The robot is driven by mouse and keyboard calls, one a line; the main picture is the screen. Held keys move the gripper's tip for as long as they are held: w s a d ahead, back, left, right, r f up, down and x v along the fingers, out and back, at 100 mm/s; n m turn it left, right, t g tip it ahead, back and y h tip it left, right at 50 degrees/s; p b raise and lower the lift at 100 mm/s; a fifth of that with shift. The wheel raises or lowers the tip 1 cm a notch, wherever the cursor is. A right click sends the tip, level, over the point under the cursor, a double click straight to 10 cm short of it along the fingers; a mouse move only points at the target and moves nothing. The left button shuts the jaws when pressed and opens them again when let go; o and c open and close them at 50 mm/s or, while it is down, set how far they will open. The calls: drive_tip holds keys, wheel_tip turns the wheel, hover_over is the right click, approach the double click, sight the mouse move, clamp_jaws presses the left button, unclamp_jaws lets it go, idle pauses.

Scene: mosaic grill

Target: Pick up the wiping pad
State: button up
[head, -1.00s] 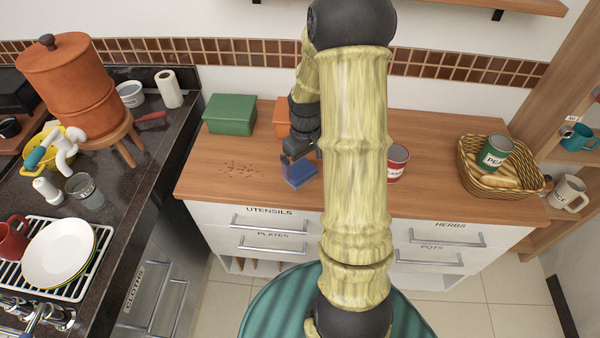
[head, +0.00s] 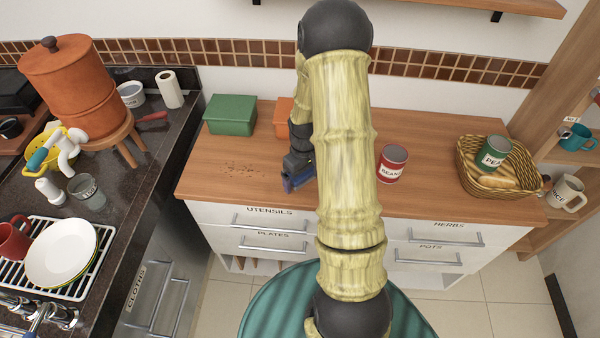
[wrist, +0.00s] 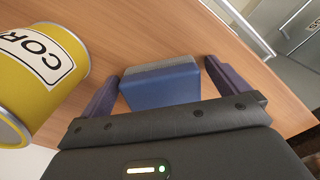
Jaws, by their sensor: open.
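The wiping pad (wrist: 160,85) is a blue block with a grey layer, lying on the wooden counter in the wrist view. My gripper (wrist: 168,78) is open, with one dark finger on each side of the pad. Small gaps show between the fingers and the pad. In the head view my gripper (head: 290,182) is low over the counter near its front edge. My arm hides most of the pad there.
A yellow can (wrist: 38,80) stands close to my gripper in the wrist view. A green box (head: 231,114), a red can (head: 392,163) and a bread basket (head: 500,180) stand on the counter (head: 435,160). Brown crumbs (head: 243,168) lie left of my gripper.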

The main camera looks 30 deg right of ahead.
sight(304, 173)
idle(0.4)
drive_tip(key=c, duration=1.1)
drive_tip(key=shift+r, duration=0.1)
wheel_tip(304, 173, up, 10)
drive_tip(key=shift+f+b, duration=0.1)
drive_tip(key=shift+b, duration=0.25)
